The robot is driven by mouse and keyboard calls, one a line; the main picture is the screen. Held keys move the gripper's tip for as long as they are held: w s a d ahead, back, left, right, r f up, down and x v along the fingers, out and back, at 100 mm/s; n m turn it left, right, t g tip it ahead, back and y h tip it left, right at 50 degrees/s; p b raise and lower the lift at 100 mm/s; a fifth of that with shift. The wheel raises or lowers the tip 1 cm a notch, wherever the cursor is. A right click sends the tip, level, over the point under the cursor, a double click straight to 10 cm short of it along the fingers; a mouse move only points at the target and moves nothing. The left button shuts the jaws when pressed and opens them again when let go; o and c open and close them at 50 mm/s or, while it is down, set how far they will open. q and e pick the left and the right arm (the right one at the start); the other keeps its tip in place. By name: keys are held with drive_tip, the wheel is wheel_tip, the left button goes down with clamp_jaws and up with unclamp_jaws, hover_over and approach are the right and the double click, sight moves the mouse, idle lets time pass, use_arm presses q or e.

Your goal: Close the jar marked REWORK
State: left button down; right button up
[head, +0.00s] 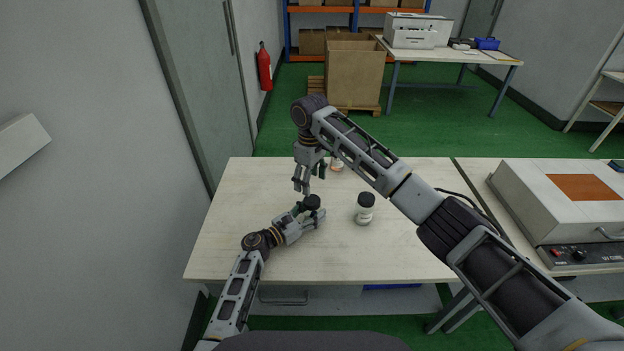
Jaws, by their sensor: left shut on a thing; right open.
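My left gripper (314,214) is shut on a jar with a black lid (312,202), low over the left middle of the table. The gripper hides most of this jar's body. My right gripper (309,184) is open and points down just above and behind that lid, apart from it. A second jar (364,213), white-labelled with a black lid, stands upright to the right. A third jar (337,165) is at the back, partly hidden by my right arm. The labels are too small to read, so I cannot tell which says REWORK.
The pale table (255,185) is clear at its left, front and right. A UV box (565,215) sits at the right, with a dark cable beside it. A cardboard box (355,73) and a printer table (465,55) stand beyond. A wall is close at the left.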

sight(312, 200)
drive_tip(key=shift+s+d+r+n, duration=0.1)
drive_tip(key=shift+d+n, duration=0.15)
drive_tip(key=shift+n, duration=0.95)
drive_tip(key=shift+f, duration=4.05)
drive_tip(key=c, duration=1.1)
drive_tip(key=shift+o, duration=0.2)
drive_tip(key=o, duration=1.2)
